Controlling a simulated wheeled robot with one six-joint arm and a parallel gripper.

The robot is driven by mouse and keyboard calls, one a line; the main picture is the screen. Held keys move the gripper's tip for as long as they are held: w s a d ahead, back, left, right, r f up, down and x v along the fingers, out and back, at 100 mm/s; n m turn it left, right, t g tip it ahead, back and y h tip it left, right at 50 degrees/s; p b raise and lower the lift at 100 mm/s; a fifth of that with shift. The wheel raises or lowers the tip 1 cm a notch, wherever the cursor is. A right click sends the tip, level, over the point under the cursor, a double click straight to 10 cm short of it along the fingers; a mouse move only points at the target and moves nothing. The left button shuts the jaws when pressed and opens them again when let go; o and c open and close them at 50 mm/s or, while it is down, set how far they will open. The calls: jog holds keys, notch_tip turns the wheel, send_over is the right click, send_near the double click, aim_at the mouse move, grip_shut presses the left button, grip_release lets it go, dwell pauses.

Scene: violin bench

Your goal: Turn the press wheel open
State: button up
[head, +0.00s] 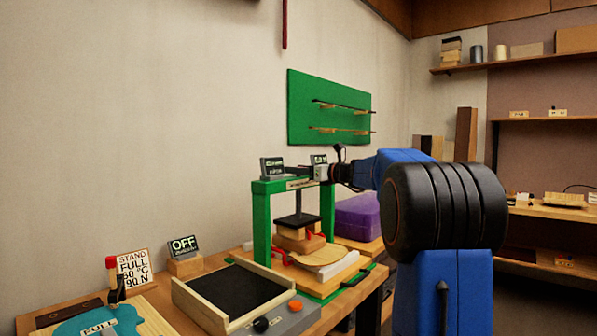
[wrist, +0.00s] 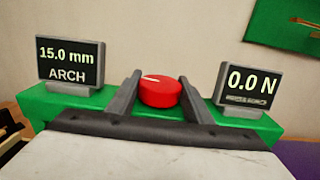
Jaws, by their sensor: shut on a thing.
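The press is a green frame (head: 262,225) on the bench. Its red wheel (wrist: 160,92) has a pale pointer mark on top and sits on the press's top beam. My gripper (wrist: 160,97) has a grey finger on each side of the wheel and is shut on it. In the head view my gripper (head: 318,173) is at the top of the press and hides the wheel. A dark press plate (head: 297,220) hangs over a stack of wooden blocks (head: 299,240). The left display (wrist: 70,62) reads 15.0 mm ARCH, the right one (wrist: 245,88) 0.0 N.
A pale violin plate (head: 322,257) lies at the press's base. A black-topped tray (head: 232,291), an OFF display (head: 183,246) and a teal FULL piece (head: 97,324) are to the left. A purple block (head: 358,216) stands behind right. A green board (head: 329,108) hangs on the wall.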

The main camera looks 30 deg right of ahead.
jog(key=shift+n+g+y, duration=0.8)
jog(key=shift+n+y, duration=0.3)
jog(key=shift+y, duration=0.5)
jog(key=o, duration=1)
jog(key=shift+o, duration=0.2)
jog(key=shift+s, duration=0.1)
jog(key=v, duration=1.7)
jog(key=shift+s, duration=0.1)
